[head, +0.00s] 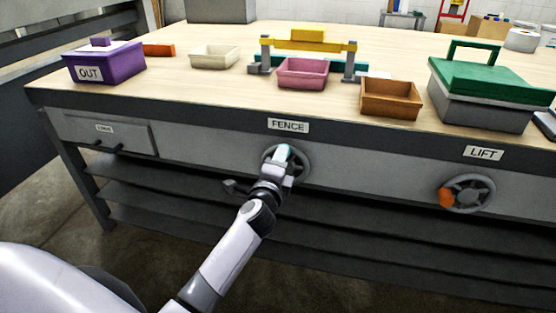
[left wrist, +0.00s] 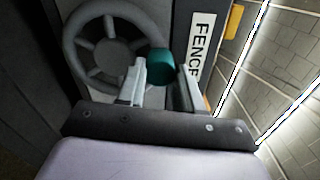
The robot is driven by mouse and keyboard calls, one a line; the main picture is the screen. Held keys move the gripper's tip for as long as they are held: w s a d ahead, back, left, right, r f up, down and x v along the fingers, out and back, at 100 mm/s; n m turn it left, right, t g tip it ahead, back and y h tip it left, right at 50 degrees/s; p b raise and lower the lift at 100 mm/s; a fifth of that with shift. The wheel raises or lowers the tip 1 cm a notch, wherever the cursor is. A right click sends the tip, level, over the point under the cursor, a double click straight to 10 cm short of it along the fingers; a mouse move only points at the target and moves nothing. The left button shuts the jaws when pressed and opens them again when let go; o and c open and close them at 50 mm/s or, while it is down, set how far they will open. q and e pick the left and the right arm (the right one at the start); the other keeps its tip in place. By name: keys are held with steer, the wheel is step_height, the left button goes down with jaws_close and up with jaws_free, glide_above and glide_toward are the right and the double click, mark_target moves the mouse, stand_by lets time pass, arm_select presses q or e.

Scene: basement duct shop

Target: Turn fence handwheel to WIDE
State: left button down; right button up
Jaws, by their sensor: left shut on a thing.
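The grey fence handwheel (head: 304,165) is on the front of the bench, below the FENCE label (head: 288,125). It also shows in the left wrist view, with its spokes and rim (left wrist: 72,45) to the left of the fingers. My left gripper (head: 286,160) is at the wheel and hides part of it. It is shut on the wheel's teal knob (left wrist: 160,66), which sits between the two fingers. A yellow fence bar (head: 330,46) spans grey posts on the bench top. No WIDE mark can be made out. My right gripper is not in view.
The LIFT handwheel (head: 470,194) with an orange knob is to the right. A drawer (head: 100,133) is at the left. On the top (head: 210,85) stand a purple OUT box (head: 103,66), pink bin (head: 303,74), brown bin (head: 390,99) and green-lidded box (head: 480,112).

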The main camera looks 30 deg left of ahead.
arm_select(q)
steer(key=shift+w+d+r, duration=0.1)
steer(key=shift+d+r, duration=0.05)
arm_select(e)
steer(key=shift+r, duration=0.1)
arm_select(q)
steer(key=c, duration=0.7)
jaws_free()
steer(key=shift+c, duration=0.2)
steer(key=v, duration=0.7)
steer(key=shift+p, duration=0.45)
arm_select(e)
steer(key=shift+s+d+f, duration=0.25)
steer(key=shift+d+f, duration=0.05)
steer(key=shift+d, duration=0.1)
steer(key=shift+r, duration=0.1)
